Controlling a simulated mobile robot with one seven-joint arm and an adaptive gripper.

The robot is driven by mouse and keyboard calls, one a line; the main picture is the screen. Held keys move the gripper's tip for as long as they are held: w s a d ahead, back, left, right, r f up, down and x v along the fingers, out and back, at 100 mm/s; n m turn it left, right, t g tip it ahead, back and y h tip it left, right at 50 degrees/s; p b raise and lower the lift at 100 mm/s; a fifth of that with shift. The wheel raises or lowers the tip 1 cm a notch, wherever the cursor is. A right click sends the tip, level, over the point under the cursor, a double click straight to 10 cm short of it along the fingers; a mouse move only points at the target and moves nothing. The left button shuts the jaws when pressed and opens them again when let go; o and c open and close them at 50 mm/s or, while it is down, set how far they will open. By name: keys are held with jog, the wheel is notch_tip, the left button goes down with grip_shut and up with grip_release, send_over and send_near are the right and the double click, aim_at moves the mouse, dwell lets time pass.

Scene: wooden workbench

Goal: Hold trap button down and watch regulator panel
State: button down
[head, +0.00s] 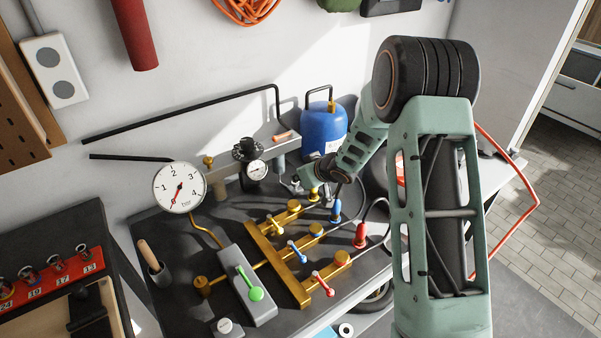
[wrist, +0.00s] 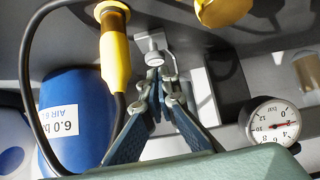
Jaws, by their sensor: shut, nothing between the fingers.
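A small pale round button (wrist: 152,48) on a light plate shows at the top middle of the wrist view; I take it for the trap button. My gripper (wrist: 158,76) is shut and empty, with its fingertips right at the button's lower edge. I cannot tell whether they press it. In the head view my gripper (head: 303,182) is low at the back of the bench, in front of the blue tank. The regulator has a black knob (head: 247,150) and a small dial gauge (head: 257,170); this gauge also shows in the wrist view (wrist: 272,122).
A large white gauge (head: 180,187) with a red needle stands at the left. Brass pipes (head: 277,262) with coloured valve levers and a green lever (head: 256,293) fill the bench front. The blue tank (head: 322,132) stands behind, and a yellow-sleeved hose (wrist: 115,50) hangs close left of my gripper.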

aim_at(296, 186)
jog(key=shift+f, duration=0.5)
notch_tip(296, 186, down, 2)
jog(key=shift+b, duration=0.7)
jog(key=shift+r, duration=0.1)
jog(key=shift+s+d+f, duration=0.1)
jog(key=shift+s+f, duration=0.1)
jog(key=shift+f, duration=0.1)
dwell(1.1)
jog(key=shift+r, duration=0.1)
